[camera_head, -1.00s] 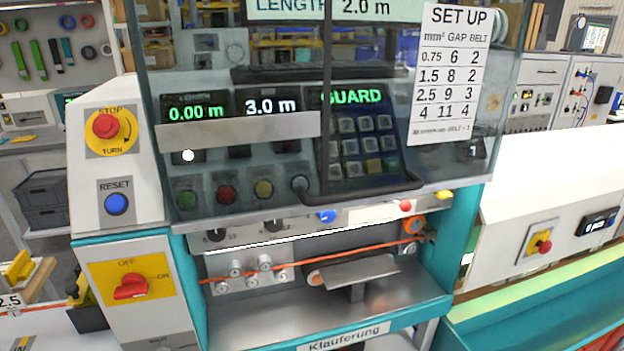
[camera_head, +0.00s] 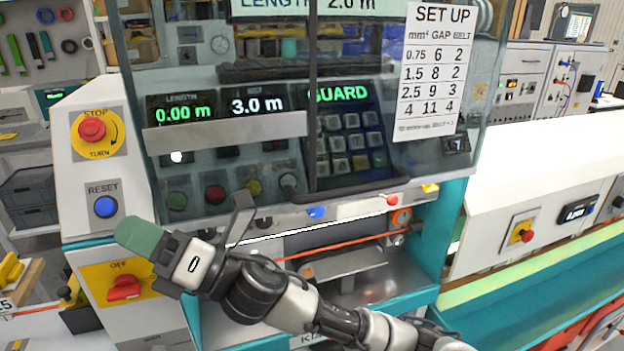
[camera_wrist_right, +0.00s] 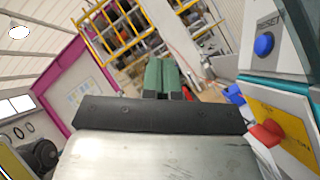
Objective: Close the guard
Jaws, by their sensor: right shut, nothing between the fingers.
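The guard (camera_head: 392,165) is a clear, tinted panel standing up in front of the machine's display and buttons. A dark handle bar (camera_head: 360,187) runs along its lower part. The rollers and orange cable below its lower edge are uncovered, though my arm hides some of them. My right gripper (camera_head: 140,238) has green fingertips, shut together and empty. It is at the left, in front of the machine, below the guard's lower left corner and apart from the handle. The wrist view shows the green fingers (camera_wrist_right: 160,76) together, pointing away from the panel. My left gripper is out of view.
A red stop button (camera_head: 92,130), a blue reset button (camera_head: 105,207) and a red rotary switch (camera_head: 124,288) are on the left housing, close to my right gripper. An orange cable (camera_head: 340,246) crosses the work opening. A white sloped cover (camera_head: 530,160) is at the right.

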